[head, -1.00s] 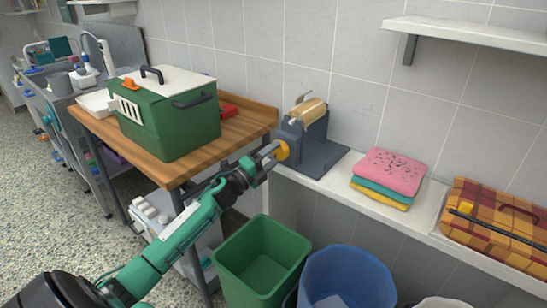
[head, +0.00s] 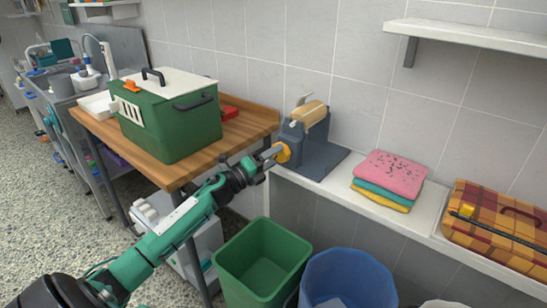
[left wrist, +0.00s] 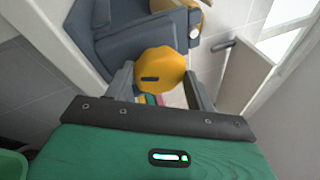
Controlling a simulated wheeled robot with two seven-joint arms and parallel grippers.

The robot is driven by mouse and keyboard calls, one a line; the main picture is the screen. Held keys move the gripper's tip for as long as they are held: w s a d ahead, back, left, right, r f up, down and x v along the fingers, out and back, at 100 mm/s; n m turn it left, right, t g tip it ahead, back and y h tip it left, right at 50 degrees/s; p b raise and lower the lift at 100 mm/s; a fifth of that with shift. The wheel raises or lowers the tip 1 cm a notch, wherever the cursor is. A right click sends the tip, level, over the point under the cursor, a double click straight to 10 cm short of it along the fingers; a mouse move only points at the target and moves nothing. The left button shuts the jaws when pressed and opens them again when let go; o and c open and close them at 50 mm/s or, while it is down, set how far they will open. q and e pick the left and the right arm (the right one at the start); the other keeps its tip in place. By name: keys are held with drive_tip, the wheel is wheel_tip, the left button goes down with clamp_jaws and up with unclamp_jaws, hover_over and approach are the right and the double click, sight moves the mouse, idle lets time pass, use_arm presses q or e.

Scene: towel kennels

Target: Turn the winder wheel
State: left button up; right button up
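The winder (head: 318,150) is a blue-grey stand with a tan roll (head: 309,113) at its top, on the white ledge against the wall. Its yellow wheel (head: 283,153) faces my left arm. My left gripper (head: 276,153) reaches the wheel from the left. In the left wrist view the wheel (left wrist: 160,72), with a short dark slot, sits between the two fingers of my left gripper (left wrist: 161,80). The fingers lie against its opposite sides. The winder body (left wrist: 110,40) is behind it. My right gripper is not in view.
A wooden table (head: 182,172) with a green carrier (head: 168,120) stands left of the winder. Folded towels (head: 388,176) and a plaid carrier (head: 495,225) are to its right on the ledge (head: 428,213). A green bin (head: 262,260) and a blue bin (head: 346,278) stand below.

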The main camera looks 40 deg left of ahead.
use_arm(q)
drive_tip(key=o, duration=0.4)
drive_tip(key=shift+o, duration=0.2)
drive_tip(key=shift+s+a+f, duration=0.2)
drive_tip(key=shift+s+f, duration=0.1)
drive_tip(key=shift+s, duration=0.15)
drive_tip(key=b+v, duration=0.1)
drive_tip(key=v, duration=1.1)
drive_tip(key=shift+s, duration=0.35)
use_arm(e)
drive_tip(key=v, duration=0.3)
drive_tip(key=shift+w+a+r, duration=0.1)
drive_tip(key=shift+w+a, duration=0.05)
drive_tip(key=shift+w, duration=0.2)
use_arm(q)
drive_tip(key=shift+a, duration=0.15)
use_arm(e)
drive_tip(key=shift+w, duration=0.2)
